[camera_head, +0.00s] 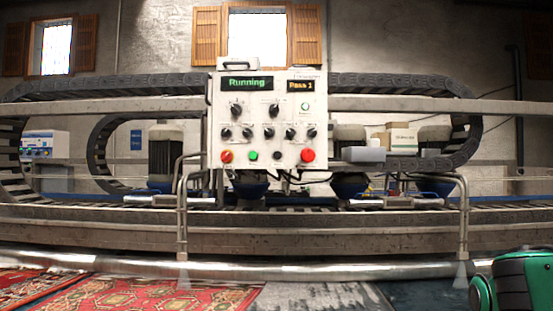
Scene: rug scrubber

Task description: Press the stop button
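A white control panel (265,95) faces me at the middle of the view. Its display (247,83) reads "Running" in green, and a smaller display (301,86) reads "Pass 1". Nothing covers the buttons. My gripper is not in view.
Metal rails (183,225) and a long silver pipe (230,268) run in front of the machine, below the panel. Rugs (150,297) lie in the foreground. A green and black object (512,281) is cut off at the lower right corner. Space before the panel's face looks clear.

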